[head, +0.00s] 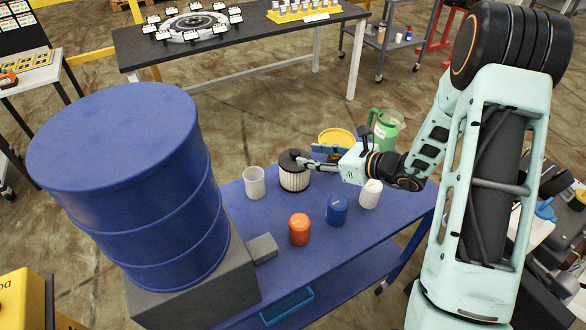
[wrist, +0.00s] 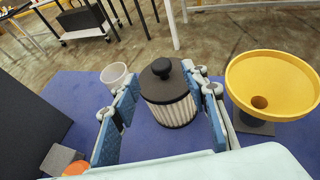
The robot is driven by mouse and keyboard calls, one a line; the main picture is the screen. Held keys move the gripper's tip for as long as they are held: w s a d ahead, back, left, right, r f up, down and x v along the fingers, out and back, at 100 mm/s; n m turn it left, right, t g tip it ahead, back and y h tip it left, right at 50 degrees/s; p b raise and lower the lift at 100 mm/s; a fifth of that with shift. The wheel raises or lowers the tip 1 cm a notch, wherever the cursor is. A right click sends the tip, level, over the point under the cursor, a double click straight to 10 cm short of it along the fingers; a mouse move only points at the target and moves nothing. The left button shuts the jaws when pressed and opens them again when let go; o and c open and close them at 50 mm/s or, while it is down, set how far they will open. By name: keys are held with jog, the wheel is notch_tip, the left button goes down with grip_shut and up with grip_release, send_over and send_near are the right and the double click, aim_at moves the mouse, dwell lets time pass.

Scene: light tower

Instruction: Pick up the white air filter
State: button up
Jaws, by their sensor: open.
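The white air filter (head: 294,179) is a pleated cylinder with a dark cap and a black knob, upright on the blue table (head: 265,216). In the wrist view the filter (wrist: 172,108) stands ahead, between the two blue-padded fingers. My gripper (head: 307,162) reaches in from the right at about the height of the knob. In the wrist view my gripper (wrist: 163,100) is open, with a finger on each side of the filter. I cannot tell whether either finger touches it.
A yellow funnel (wrist: 270,85) stands close right of the fingers. A white cup (head: 254,182) is left of the filter. Orange (head: 299,229) and blue (head: 336,210) containers, a white bottle (head: 370,194) and a green jug (head: 387,128) share the table. A blue drum (head: 130,190) stands left.

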aim_at(296, 152)
jog(key=shift+p+x, duration=0.55)
jog(key=shift+x, duration=2.95)
jog(key=shift+w, duration=0.1)
grip_shut()
